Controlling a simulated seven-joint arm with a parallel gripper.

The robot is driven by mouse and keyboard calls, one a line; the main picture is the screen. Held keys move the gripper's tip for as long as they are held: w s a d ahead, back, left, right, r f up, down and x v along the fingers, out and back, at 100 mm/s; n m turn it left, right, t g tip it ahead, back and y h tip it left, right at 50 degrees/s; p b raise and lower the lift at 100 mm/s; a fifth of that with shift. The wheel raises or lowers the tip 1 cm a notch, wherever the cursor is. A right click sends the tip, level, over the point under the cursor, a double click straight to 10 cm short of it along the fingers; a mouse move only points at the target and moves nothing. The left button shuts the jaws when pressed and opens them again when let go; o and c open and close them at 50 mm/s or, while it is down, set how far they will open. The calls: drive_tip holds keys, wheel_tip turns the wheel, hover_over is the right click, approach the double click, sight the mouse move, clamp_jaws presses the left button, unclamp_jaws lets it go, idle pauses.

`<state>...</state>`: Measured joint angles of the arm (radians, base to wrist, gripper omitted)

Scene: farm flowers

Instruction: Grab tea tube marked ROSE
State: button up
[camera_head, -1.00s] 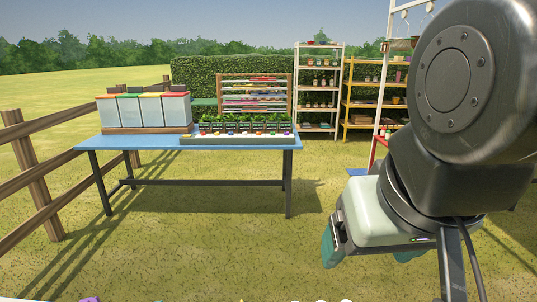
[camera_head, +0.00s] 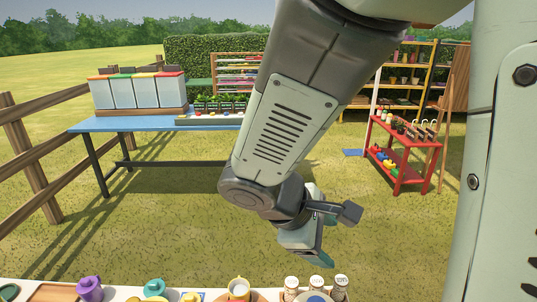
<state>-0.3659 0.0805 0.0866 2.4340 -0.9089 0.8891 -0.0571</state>
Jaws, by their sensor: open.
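Three small tubes with white caps stand in a row on the near counter at the bottom edge of the head view: a left tube (camera_head: 291,286), a middle tube (camera_head: 316,284) and a right tube (camera_head: 341,286). Their marks are too small to read, so I cannot tell which one says ROSE. Their lower parts are partly cut off or hidden. My gripper (camera_head: 318,260) hangs from the arm above and behind these tubes, apart from them and pointing down to the right. It holds nothing that I can see.
A blue table (camera_head: 100,125) with bins stands behind at left. A red shelf (camera_head: 400,160) stands at right. Grass lies between.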

drive_tip(key=w+a+f+n+t, duration=0.2)
drive_tip(key=w+a+f+n, duration=0.15)
drive_tip(key=f+n, duration=0.3)
drive_tip(key=n+t, duration=0.1)
drive_tip(key=n, duration=0.5)
approach(291, 282)
drive_tip(key=shift+s+a+r, duration=0.25)
drive_tip(key=shift+s+r, duration=0.25)
drive_tip(key=shift+r, duration=0.1)
drive_tip(key=shift+s+a+r, duration=0.25)
drive_tip(key=shift+s+r, duration=0.25)
drive_tip(key=shift+r, duration=0.1)
drive_tip(key=shift+a+f+n, duration=0.1)
drive_tip(key=shift+f+n, duration=0.25)
drive_tip(key=shift+f, duration=0.05)
drive_tip(key=shift+w+x, duration=0.15)
drive_tip(key=shift+x, duration=2.5)
drive_tip(key=shift+w+x, duration=0.1)
drive_tip(key=shift+x, duration=2.55)
drive_tip(key=shift+r, duration=0.15)
clamp_jaws()
